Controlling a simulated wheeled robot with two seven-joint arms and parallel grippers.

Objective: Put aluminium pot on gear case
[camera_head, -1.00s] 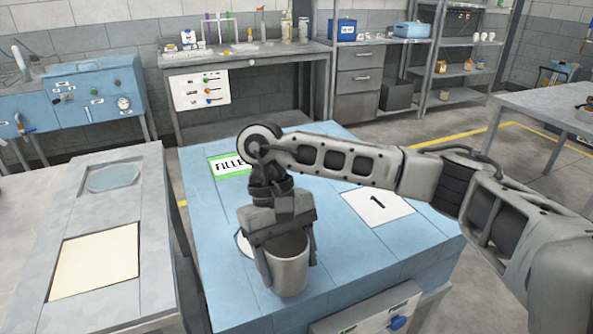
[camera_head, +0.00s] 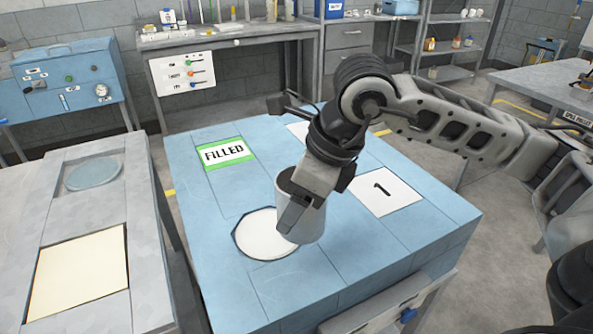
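The aluminium pot (camera_head: 311,226) is a grey metal cup, slightly tilted, over the blue worktop just right of a white round disc (camera_head: 262,236). It overlaps the disc's right edge in the picture. My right gripper (camera_head: 298,209), on the arm coming in from the right, is shut on the pot from above. A finger lies against its near side; the far finger is hidden. The pot seems raised off the worktop, but its exact height cannot be told. No thing is clearly recognisable as a gear case. My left gripper is not in view.
The blue worktop (camera_head: 215,210) carries a green-edged FILLED card (camera_head: 224,153) and a card marked 1 (camera_head: 386,192). A grey bench (camera_head: 140,225) with a cream panel (camera_head: 80,272) stands left. Shelves and benches line the back. The worktop's left part is clear.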

